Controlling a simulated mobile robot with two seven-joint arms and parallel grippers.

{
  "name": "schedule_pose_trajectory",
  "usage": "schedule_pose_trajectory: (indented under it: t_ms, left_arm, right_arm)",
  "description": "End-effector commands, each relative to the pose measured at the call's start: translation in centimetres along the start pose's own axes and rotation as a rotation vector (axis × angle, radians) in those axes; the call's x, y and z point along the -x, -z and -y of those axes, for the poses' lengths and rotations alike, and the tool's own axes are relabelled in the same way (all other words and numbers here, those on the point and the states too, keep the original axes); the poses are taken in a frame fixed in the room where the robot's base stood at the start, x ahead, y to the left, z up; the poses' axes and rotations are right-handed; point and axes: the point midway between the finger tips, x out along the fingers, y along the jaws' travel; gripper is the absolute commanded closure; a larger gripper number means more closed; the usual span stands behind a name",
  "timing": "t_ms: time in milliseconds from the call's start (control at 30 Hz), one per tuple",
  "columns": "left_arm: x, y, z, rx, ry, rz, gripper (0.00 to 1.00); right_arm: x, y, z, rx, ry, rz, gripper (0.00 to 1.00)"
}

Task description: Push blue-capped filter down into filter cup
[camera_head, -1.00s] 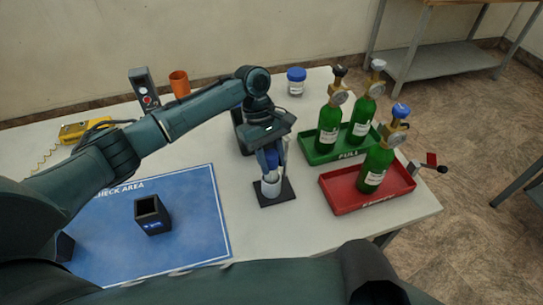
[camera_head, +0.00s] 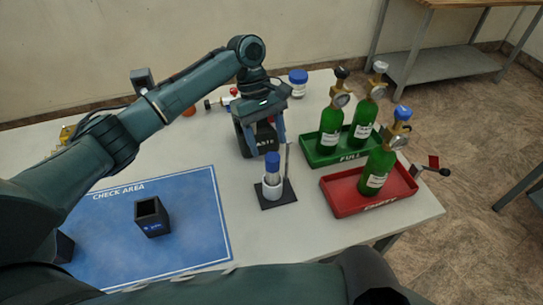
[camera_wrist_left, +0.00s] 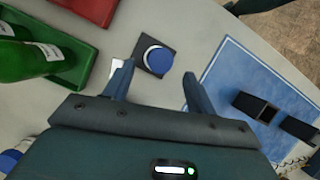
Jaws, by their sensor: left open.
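The blue-capped filter (camera_head: 272,164) stands upright with its lower part in the white filter cup (camera_head: 272,190). Its blue cap and clear body show above the rim. The cup sits on a black square base with a thin upright post. In the left wrist view, the round blue cap (camera_wrist_left: 159,60) is seen from above, just beyond the fingertips. My left gripper (camera_head: 265,145) is open and empty, raised above and behind the filter, apart from it. Its spread fingers show in the left wrist view (camera_wrist_left: 158,74). My right gripper is not visible.
A green tray (camera_head: 312,157) and a red tray (camera_head: 340,203) with green cylinders stand at right. A blue mat (camera_head: 195,235) with a small black box (camera_head: 151,216) lies at left. A blue-lidded jar (camera_head: 298,84) stands behind.

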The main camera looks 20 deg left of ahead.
Motion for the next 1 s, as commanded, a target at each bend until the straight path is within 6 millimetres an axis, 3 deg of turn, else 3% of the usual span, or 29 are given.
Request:
schedule_pose_trajectory:
  t_ms: [200, 400, 1000]
  left_arm:
    - [4.5, 0.0, -0.1, -0.001, -0.003, 0.000, 0.44]
    - [6.5, 0.0, 0.0, 0.000, 0.000, 0.000, 0.44]
    - [6.8, 0.0, 0.0, 0.000, 0.001, 0.001, 0.44]
  right_arm:
    - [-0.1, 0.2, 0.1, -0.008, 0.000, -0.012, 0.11]
    - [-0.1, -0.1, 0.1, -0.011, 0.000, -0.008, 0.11]
    - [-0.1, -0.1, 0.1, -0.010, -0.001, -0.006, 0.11]
